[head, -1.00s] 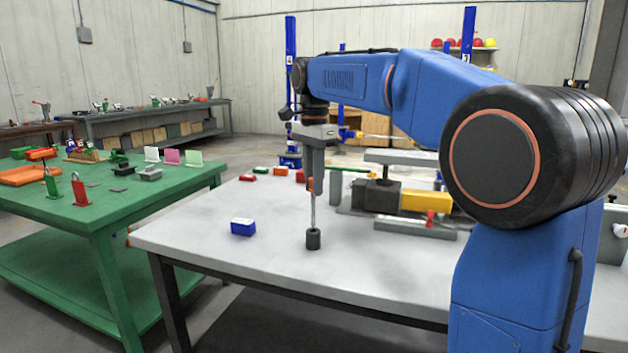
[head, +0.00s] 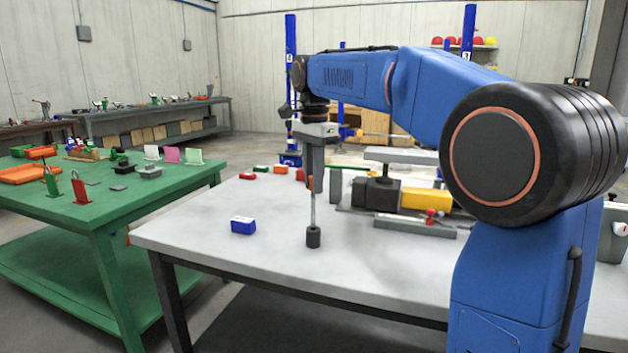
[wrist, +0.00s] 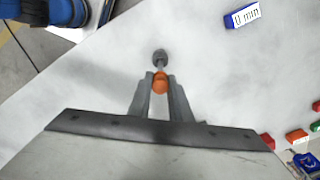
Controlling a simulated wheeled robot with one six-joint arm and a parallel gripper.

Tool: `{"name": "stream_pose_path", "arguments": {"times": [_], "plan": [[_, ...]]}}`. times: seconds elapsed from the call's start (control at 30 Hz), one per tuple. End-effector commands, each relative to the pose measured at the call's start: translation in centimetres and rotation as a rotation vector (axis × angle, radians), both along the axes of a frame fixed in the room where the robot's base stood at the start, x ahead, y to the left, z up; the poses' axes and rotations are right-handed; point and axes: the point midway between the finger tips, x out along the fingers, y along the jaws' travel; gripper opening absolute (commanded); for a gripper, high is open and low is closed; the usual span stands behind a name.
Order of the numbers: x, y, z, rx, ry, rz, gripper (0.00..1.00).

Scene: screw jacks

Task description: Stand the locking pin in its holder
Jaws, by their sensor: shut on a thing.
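The locking pin (head: 312,212) has a thin grey shaft and an orange upper part, which also shows in the wrist view (wrist: 160,83). My gripper (head: 312,186) is shut on the orange part and holds the pin upright. The holder (head: 313,238) is a small dark cylinder on the grey table, directly under the pin; it also shows in the wrist view (wrist: 160,56). The pin's lower end meets the top of the holder in the head view. I cannot tell how far it sits inside, or whether it only overlaps the holder in the picture.
A blue block (head: 243,225) with a white label stands left of the holder. Small red, green and orange blocks (head: 280,171) lie farther back. A jack assembly with a yellow part (head: 412,199) lies to the right. The table around the holder is clear.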

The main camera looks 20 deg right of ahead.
Motion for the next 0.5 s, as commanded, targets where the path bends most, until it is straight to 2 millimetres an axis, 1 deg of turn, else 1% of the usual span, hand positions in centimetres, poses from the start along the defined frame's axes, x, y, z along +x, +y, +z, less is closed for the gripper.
{"name": "stream_pose_path", "arguments": {"times": [0.27,0.5], "plan": [[-0.01,0.00,-0.08,0.000,0.000,0.000,0.00],[-0.01,0.00,-0.54,0.000,0.000,0.000,0.00]]}}
